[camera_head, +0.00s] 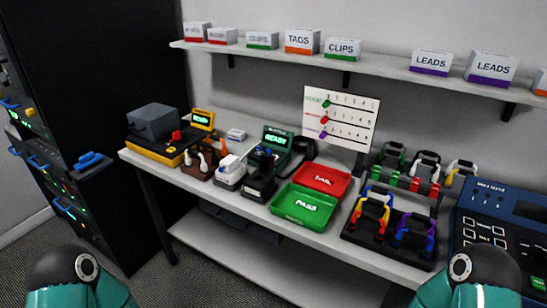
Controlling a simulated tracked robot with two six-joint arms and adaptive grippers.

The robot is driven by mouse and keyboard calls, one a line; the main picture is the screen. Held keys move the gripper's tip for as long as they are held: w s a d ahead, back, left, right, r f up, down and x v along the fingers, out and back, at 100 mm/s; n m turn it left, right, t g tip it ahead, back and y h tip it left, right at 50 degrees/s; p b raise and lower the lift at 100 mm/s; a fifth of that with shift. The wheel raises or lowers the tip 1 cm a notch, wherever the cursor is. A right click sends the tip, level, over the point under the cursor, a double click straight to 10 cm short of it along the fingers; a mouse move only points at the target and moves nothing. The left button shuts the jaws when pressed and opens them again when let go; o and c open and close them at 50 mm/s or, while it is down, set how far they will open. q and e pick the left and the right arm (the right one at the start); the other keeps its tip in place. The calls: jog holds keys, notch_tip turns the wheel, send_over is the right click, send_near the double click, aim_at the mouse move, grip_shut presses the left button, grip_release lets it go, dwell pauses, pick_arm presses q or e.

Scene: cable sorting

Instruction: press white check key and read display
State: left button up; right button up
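A blue tester (465,240) stands at the right end of the table, cut off by the picture edge. It has a dark display (530,211) on which I can read no text, several white-outlined keys (484,235) and a green key (538,283). I cannot tell which key is the white check key. A yellow-framed display (203,118) and a green-framed display (276,138) at the table's back left are lit with green text, the first seeming to read READY. Only teal and black links of my arms show at the bottom corners; neither gripper is in view.
A red FAIL tray (340,189) and green PASS tray (284,208) lie mid-table. Cable holders (350,236) with coloured coils stand right of them. A dark rack (100,60) with blue cables is at left. A shelf (390,70) with labelled boxes hangs above.

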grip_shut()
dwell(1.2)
